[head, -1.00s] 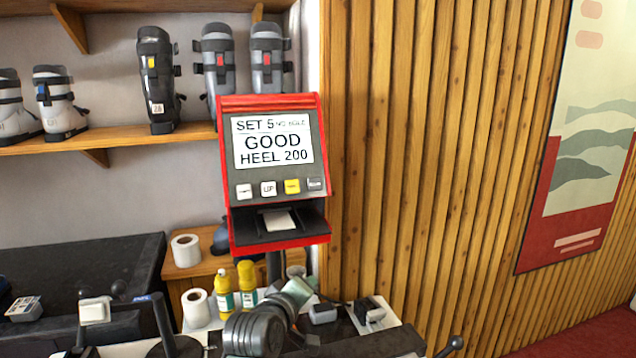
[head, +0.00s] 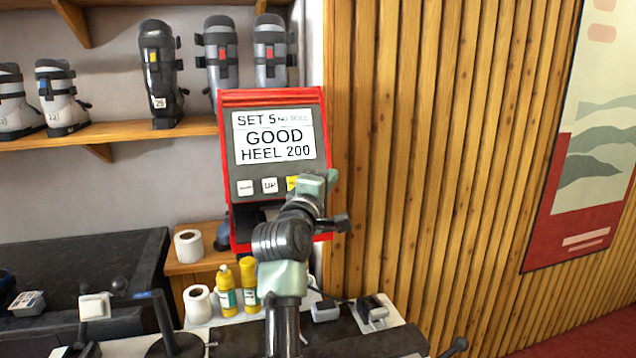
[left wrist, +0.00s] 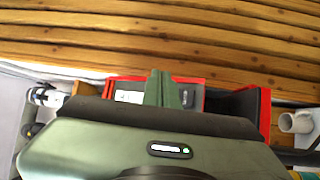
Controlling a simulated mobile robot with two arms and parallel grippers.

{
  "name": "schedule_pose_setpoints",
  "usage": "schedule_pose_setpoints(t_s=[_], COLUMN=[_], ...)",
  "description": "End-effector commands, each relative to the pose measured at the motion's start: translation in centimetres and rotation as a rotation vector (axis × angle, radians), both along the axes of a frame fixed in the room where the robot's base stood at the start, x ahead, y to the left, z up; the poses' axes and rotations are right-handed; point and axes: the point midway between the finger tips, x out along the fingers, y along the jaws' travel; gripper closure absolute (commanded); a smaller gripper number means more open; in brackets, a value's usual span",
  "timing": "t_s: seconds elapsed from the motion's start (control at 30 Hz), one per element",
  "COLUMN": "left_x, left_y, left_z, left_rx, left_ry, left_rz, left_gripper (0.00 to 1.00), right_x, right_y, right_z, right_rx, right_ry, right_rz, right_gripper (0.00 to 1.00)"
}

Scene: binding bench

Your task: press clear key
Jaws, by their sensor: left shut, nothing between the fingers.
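A red and grey machine (head: 227,160) stands upright, its screen (head: 274,137) reading "SET 5", "GOOD", "HEEL 200". A row of keys lies below the screen: a white key (head: 245,188) with a label too small to read, a white "UP" key (head: 269,185) and a yellow key (head: 291,183) partly covered. My left gripper (head: 326,180) is in front of the row's right end, hiding the last, grey key; I cannot tell whether it touches. No key readably says clear. In the left wrist view the fingers (left wrist: 160,88) are shut and empty before the machine (left wrist: 197,83).
A slot tray below the keys is mostly behind my arm. Yellow bottles (head: 226,288) and paper rolls (head: 189,246) stand lower left. Ski boots (head: 160,75) line a shelf (head: 130,131). A slatted wood wall (head: 430,150) is at the right.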

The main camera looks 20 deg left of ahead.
Motion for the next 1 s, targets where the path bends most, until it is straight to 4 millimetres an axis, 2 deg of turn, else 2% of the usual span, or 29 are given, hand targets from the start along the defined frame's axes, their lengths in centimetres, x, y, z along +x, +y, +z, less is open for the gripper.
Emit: schedule_pose_setpoints(t_s=[0.43,0.7,1.0], left_x=[4.3,6.1,6.3], left_y=[3.1,4.2,4.4], left_z=[-2.8,-3.4,-3.5], left_rx=[0.002,0.001,0.0], left_ry=[0.001,0.002,0.001], left_rz=[0.001,0.001,0.001], left_gripper=[1.0,1.0,1.0], right_x=[-0.1,-0.1,-0.1], right_y=[-0.1,-0.2,-0.2], right_z=[-3.9,-3.8,-3.8], right_rx=[-0.001,-0.002,-0.002], right_ry=[0.002,0.002,0.002], right_rz=[0.001,0.001,0.001], right_gripper=[0.64,0.64,0.64])
